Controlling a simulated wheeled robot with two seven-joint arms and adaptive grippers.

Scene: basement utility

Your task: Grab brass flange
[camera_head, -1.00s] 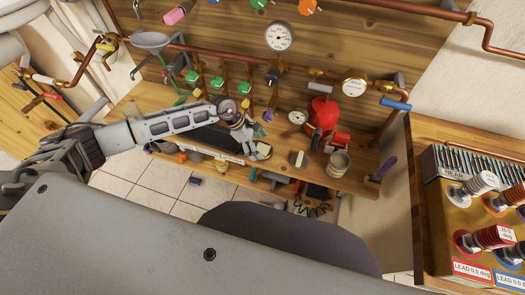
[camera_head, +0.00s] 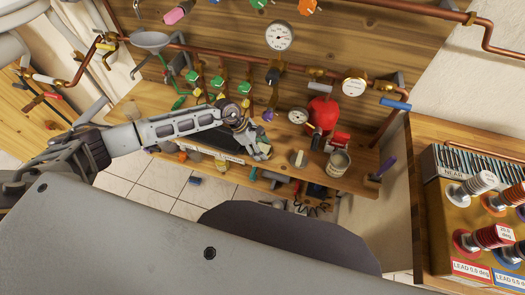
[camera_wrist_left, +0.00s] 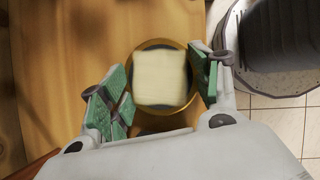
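A round brass-rimmed piece (camera_wrist_left: 177,112), which I take for the brass flange, sits on the wooden bench in the left wrist view. A pale cream square block or label covers its middle, so its centre is hidden. My left gripper (camera_wrist_left: 158,72) is open, with one green-padded finger on each side of the piece. The right-hand finger is close to its rim; I cannot tell whether it touches. In the head view my left gripper (camera_head: 262,151) is low over the bench, left of a small cream-topped round piece (camera_head: 299,158). My right gripper is not seen.
The wooden bench (camera_head: 345,182) has an open front edge above the tiled floor (camera_head: 150,190). A grey metal cup (camera_head: 338,163) and a red vessel (camera_head: 323,115) stand right of the gripper. Copper pipes with green-handled valves (camera_head: 218,80) run behind. A purple-handled tool (camera_head: 386,166) stands farther right.

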